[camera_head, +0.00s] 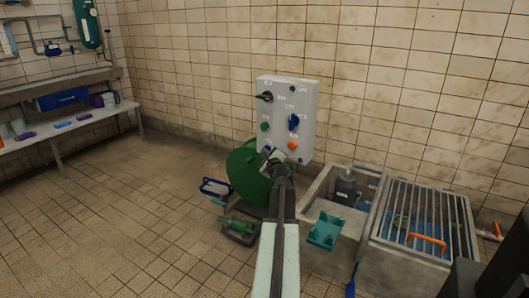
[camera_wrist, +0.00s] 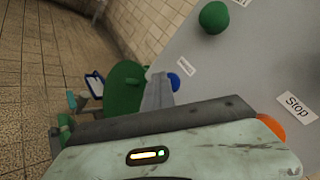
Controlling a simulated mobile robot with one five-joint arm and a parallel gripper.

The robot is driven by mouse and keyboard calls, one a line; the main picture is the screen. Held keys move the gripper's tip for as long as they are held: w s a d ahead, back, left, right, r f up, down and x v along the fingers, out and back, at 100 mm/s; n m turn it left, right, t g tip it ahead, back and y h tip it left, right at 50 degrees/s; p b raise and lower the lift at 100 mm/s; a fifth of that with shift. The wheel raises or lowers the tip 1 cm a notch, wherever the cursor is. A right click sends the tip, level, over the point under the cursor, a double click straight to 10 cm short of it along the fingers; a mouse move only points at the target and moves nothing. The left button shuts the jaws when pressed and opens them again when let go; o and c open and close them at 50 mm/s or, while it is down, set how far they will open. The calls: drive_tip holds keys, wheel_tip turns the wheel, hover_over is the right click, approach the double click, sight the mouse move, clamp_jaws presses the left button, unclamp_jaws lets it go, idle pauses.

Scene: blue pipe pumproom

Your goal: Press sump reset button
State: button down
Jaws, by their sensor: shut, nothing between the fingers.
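The grey control box (camera_head: 302,92) stands in the middle of the head view, with several buttons and switches on its front. A small blue button (camera_head: 267,149) sits low on its left; it also shows in the wrist view (camera_wrist: 174,81), beside a small label too blurred to read. My gripper (camera_head: 273,160) is shut and empty, its tip close to the blue button. In the wrist view the finger (camera_wrist: 158,92) partly overlaps the button's near side; I cannot tell whether they touch. Which button is the sump reset is not readable.
A green button (camera_wrist: 213,17) and an orange button (camera_wrist: 272,128), near a "Stop" label (camera_wrist: 295,105), flank the blue one. A green reel (camera_head: 243,172) stands behind my arm. A concrete sump (camera_head: 318,190) with a grating (camera_head: 430,205) lies right. Floor at left is mostly clear.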

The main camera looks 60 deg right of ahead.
drive_tip(key=shift+a, duration=1.35)
drive_tip(key=a, duration=0.5)
drive_tip(key=shift+w, duration=0.1)
idle(0.4)
